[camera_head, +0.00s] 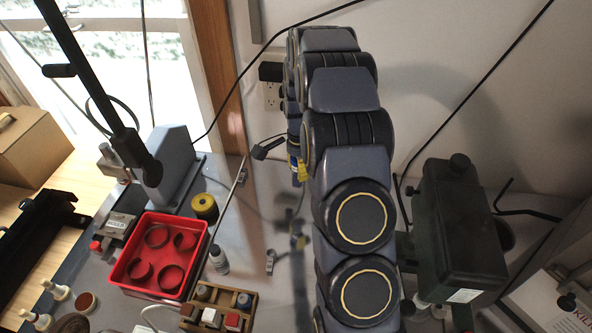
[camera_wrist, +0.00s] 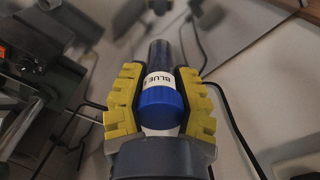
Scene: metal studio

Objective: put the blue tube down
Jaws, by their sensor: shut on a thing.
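The blue tube (camera_wrist: 160,108) has a bright blue cap, a white label reading "BLUE" and a dark, clear far end. In the wrist view it lies lengthwise between the yellow fingers of my gripper (camera_wrist: 158,76), which is shut on it. In the head view only a yellow bit of my gripper (camera_head: 300,170) shows beside my arm. The tube cannot be made out clearly there, and its far end looks clear of the surface in the wrist view.
A red tray (camera_head: 157,256) with several rings stands on the grey bench. A wooden block rack (camera_head: 219,308), a small bottle (camera_head: 219,260) and a yellow-black spool (camera_head: 204,207) are near it. A dark machine (camera_head: 456,235) stands right of my arm. Cables run along the wall.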

